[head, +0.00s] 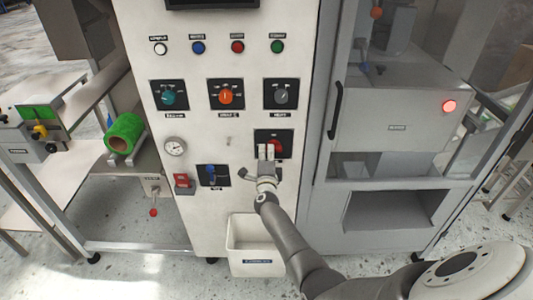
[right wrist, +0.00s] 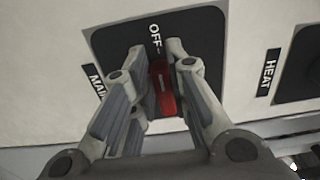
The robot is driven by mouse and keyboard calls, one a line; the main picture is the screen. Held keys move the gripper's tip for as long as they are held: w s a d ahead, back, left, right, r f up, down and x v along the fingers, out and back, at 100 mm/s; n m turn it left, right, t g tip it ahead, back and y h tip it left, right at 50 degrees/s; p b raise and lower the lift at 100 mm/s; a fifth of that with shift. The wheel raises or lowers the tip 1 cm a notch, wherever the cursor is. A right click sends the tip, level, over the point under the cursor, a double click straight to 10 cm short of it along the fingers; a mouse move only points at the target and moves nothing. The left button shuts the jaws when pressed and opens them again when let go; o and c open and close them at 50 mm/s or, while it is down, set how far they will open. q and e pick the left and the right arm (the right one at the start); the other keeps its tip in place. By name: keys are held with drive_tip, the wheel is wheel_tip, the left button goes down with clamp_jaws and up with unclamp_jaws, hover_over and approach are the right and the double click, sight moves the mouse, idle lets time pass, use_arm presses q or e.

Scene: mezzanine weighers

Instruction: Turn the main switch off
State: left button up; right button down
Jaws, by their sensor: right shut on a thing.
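The main switch is a red knob (right wrist: 163,85) on a black plate (right wrist: 105,42), with an OFF label above it and a partly hidden MAIN label at left in the right wrist view. The knob's long handle lies roughly in line with OFF, slightly tilted. In the head view the red knob (head: 278,147) and black plate (head: 262,135) are partly behind my right gripper (head: 266,150). That gripper is shut on the knob, one finger on each side of it. My left gripper is not in view.
Teal (head: 168,97), orange (head: 225,97) and grey (head: 280,97) knobs sit above on the white panel. A blue switch (head: 211,171), a red switch (head: 183,181) and a gauge (head: 175,147) are at left. A white bin (head: 256,236) is below; a door handle (head: 335,110) is at right.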

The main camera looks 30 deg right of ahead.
drive_tip(key=shift+f, duration=0.15)
drive_tip(key=c, duration=1.4)
unclamp_jaws()
drive_tip(key=shift+v, duration=3.8)
